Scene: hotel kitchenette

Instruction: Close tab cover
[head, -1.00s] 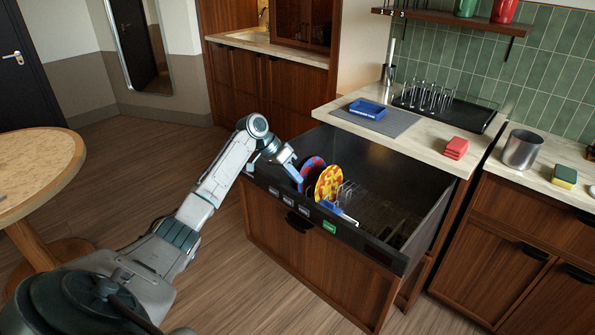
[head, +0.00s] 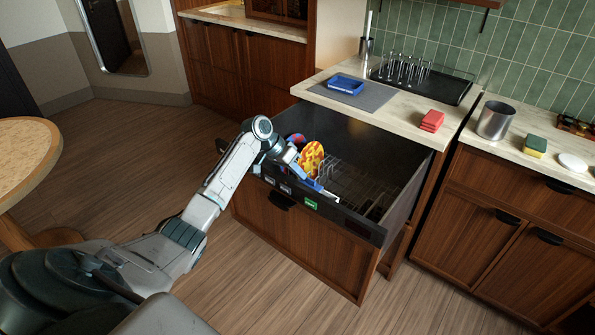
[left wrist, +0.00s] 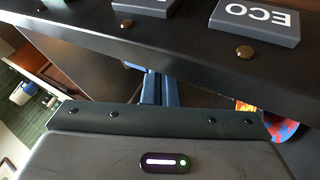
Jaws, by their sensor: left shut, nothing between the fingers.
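A pull-out dishwasher drawer (head: 405,195) stands open in the head view, with a dark front panel carrying white-labelled buttons and one green button (head: 311,204). I cannot clearly make out the tab cover or whether it is open. My left gripper (head: 296,170) is at the left part of the drawer's front edge, close to the plates. In the left wrist view its blue fingers (left wrist: 158,90) are shut and empty, partly hidden by the dark panel (left wrist: 200,55) with an ECO button (left wrist: 257,20). My right gripper is not in view.
A red-yellow plate (head: 311,158) and a blue-red plate (head: 296,139) stand in the drawer. A blue-handled utensil (head: 320,190) lies behind the front panel.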

